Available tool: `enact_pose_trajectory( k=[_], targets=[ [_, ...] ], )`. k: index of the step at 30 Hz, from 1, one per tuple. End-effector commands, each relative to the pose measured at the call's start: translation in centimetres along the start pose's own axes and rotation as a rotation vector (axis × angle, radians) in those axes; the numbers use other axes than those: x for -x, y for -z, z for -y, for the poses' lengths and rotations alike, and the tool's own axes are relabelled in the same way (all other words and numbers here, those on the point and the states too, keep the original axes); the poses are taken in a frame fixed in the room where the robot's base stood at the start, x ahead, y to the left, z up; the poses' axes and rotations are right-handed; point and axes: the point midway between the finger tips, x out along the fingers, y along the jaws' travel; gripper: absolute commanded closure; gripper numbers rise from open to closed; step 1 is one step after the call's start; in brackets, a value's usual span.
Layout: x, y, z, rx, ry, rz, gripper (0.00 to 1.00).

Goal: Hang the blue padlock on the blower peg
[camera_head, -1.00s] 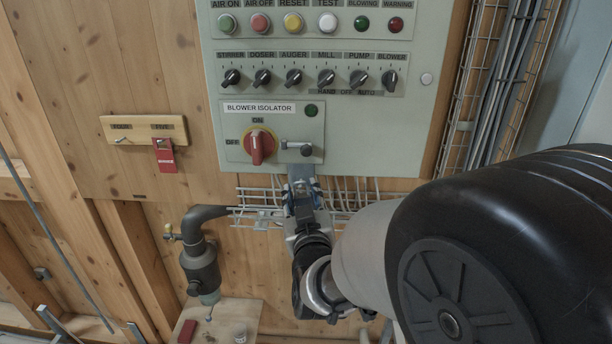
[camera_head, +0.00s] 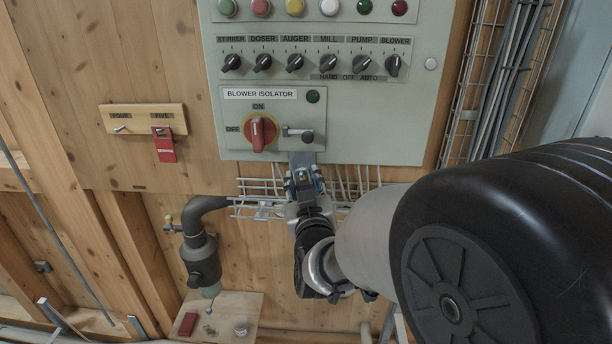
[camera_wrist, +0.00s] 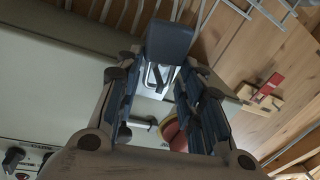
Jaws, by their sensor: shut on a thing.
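The blue padlock (camera_wrist: 168,42) is held between the fingers of my gripper (camera_wrist: 158,90); its metal shackle (camera_wrist: 154,76) shows in the wrist view. In the head view my gripper (camera_head: 304,180) is just below the lower edge of the grey panel, with the padlock partly hidden at its tip.
A wooden board (camera_head: 143,119) with two pegs is on the wall to the left; a red tag-like padlock (camera_head: 164,147) hangs on its right peg. Wire cable trays (camera_head: 260,208) run under the panel. A dark pipe fitting (camera_head: 202,262) stands lower left.

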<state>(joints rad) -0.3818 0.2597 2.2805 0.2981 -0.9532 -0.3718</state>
Motion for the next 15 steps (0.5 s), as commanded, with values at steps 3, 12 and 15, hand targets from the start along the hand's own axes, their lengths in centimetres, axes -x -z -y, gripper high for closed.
enact_pose_trajectory(
  k=[3,12,15],
  targets=[
    [0.0,0.04,0.0,0.0,0.0,-0.001,0.9],
    [0.0,0.02,0.01,0.0,0.0,-0.001,0.51],
    [0.01,0.01,0.01,0.0,0.0,0.0,0.45]
  ],
)
